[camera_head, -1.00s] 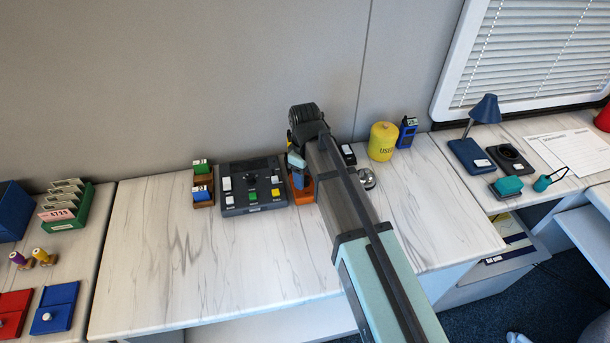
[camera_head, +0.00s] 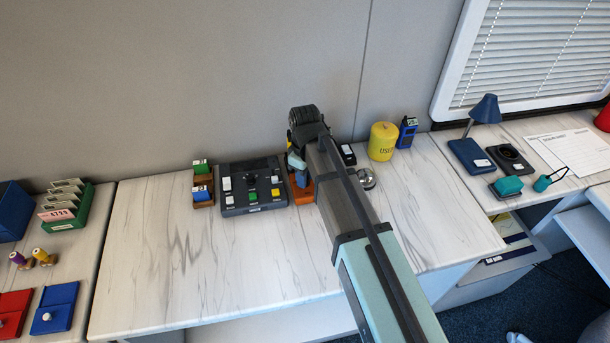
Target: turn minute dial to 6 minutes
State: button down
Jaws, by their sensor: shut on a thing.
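An orange device (camera_head: 304,194) stands on the white marbled desk, just right of the dark control panel. My gripper (camera_head: 297,172) points down at this device and is shut at its upper part. The minute dial appears to be between my fingers there. The dial's face and its marks are hidden by my gripper and wrist, so its setting cannot be read. A small blue and pale part shows at the gripper, too small to make out.
The control panel (camera_head: 253,203) with coloured buttons and a black knob is close on the left. A small black box (camera_head: 347,155), a silver round thing (camera_head: 367,179) and a yellow canister (camera_head: 382,142) stand right of my wrist. The front desk is clear.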

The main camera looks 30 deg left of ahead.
jog(key=shift+m, duration=0.3)
jog(key=m, duration=1.3)
dwell(0.3)
dwell(0.4)
jog(key=c, duration=0.8)
grip_release()
notch_tip(320, 180, up, 14)
jog(key=shift+f, duration=0.1)
